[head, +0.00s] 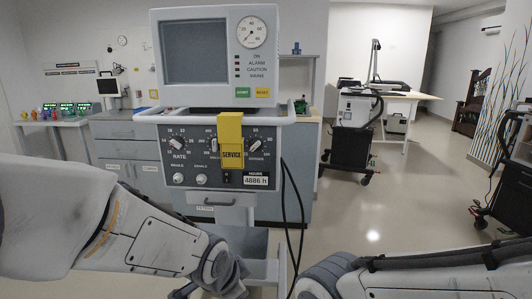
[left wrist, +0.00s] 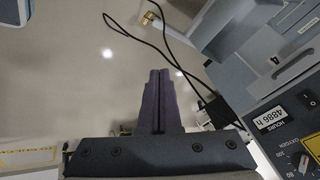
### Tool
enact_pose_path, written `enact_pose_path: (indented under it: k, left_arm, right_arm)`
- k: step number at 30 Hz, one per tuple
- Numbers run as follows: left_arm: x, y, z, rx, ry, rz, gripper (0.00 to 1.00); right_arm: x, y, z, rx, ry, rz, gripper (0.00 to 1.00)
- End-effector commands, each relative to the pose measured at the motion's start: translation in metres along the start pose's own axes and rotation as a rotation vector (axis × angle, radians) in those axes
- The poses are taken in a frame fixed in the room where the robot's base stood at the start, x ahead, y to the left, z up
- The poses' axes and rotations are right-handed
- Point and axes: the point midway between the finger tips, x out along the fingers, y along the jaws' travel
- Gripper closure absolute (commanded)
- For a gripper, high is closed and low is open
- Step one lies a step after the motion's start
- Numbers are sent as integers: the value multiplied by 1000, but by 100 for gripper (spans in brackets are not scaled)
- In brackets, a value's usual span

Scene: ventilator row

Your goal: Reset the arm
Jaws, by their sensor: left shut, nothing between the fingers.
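The ventilator (head: 200,140) stands straight ahead in the head view, with a dark screen (head: 195,52), a round gauge (head: 252,31) and a knob panel. A yellow SERVICE tag (head: 231,140) hangs on its front. My left gripper (left wrist: 160,73) is shut and empty in the left wrist view, pointing over open floor. The hours display (left wrist: 270,118), reading 4886 h, and the panel edge lie to its right, apart from it. In the head view my left arm (head: 140,240) reaches in below the panel; its fingertips cannot be made out. My right arm (head: 420,275) shows at bottom right, its gripper out of frame.
A black cable (head: 288,200) hangs down the ventilator's right side; a cable (left wrist: 150,40) also runs near my left fingers. A grey cabinet (head: 115,140) stands behind at left, and a wheeled cart (head: 355,130) behind at right.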

Motion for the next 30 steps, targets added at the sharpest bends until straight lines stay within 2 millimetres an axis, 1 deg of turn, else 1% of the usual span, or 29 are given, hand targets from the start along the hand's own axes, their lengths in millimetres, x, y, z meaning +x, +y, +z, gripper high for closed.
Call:
enact_pose_path:
  k: [1, 3, 6, 8, 9, 11, 12, 13, 17, 20, 23, 27, 30]
  left_arm:
    - [-15, 29, 4, -54, -36, 60, 100]
    - [-32, 62, 17, -136, -106, 132, 100]
    - [-56, 101, 37, -233, -209, 209, 100]
    - [-71, 122, 50, -281, -271, 246, 100]
    - [-80, 134, 59, -310, -314, 266, 100]
    - [-96, 151, 73, -352, -379, 292, 100]
    - [-110, 150, 72, -367, -399, 295, 100]
    - [-118, 145, 67, -368, -397, 293, 100]
    - [-143, 136, 56, -368, -397, 292, 100]
    - [-164, 128, 46, -367, -396, 292, 100]
    - [-191, 119, 34, -367, -396, 291, 100]
    - [-233, 104, 14, -367, -395, 291, 100]
    - [-261, 95, 2, -367, -395, 291, 100]
  right_arm:
    - [0, 0, 0, 0, 0, 0, 73]
    - [0, 0, 0, 0, 0, 0, 73]
    - [0, 0, 0, 0, 0, 0, 73]
    - [0, 0, 0, 0, 0, 0, 73]
    - [0, 0, 0, 0, 0, 0, 73]
    - [0, 0, 0, 0, 0, 0, 73]
    - [-13, -1, 0, 0, -1, 0, 73]
    - [-24, -2, -1, 0, -1, 0, 73]
    - [-53, -4, -3, 0, 1, 0, 73]
    - [-78, -6, -4, 0, 1, 0, 73]
    - [-108, -8, -6, 0, 0, 0, 73]
    - [-157, -11, -8, 0, 0, 0, 73]
    - [-189, -14, -10, 0, 0, 0, 73]
